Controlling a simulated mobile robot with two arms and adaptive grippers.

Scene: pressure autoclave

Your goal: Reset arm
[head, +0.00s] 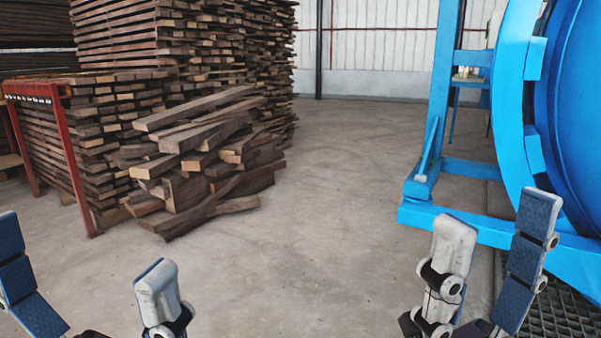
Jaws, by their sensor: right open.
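My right gripper (497,214) is at the bottom right, with its two fingers pointing up and spread apart. It is open and nothing shows between the fingers. My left gripper (82,248) is at the bottom left, partly cut off by the picture's edge. Its fingers also stand wide apart, with nothing between them. Both arms are mostly out of view below. The blue autoclave (515,90) stands at the right, behind the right gripper, which covers part of its base.
Stacked timber (115,35) fills the back left, with a loose heap of planks (195,165) in front. A red metal frame (72,160) stands at the left. A dark grating (550,315) lies at the lower right. The middle concrete floor (310,230) is clear.

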